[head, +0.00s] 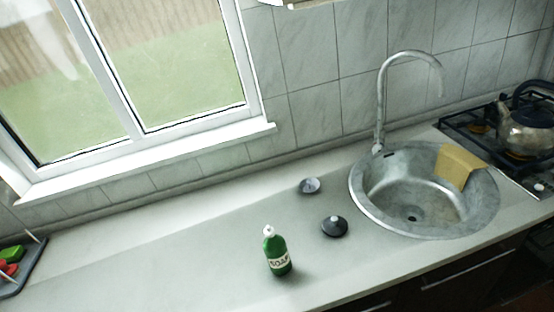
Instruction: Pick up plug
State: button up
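A dark round plug (334,227) with a small light knob on top lies on the countertop, left of the round metal sink (360,209). A smaller grey round piece (309,185) lies behind it and a little to the left; I cannot tell whether it is a second plug or a strainer. The sink's drain hole (413,218) shows open at the bottom of the bowl. My gripper is not in view.
A green soap bottle (277,252) stands left and in front of the plug. A yellow cloth or sponge (459,166) hangs on the sink's right rim. A tall faucet (379,105) rises behind the sink. A kettle (526,128) sits on the stove. The left countertop is largely clear.

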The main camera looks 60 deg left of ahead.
aim_at(334, 226)
jog(key=u, duration=1.15)
jog(key=i+l+z, duration=0.3)
jog(key=i, duration=0.2)
jog(key=u, duration=0.5)
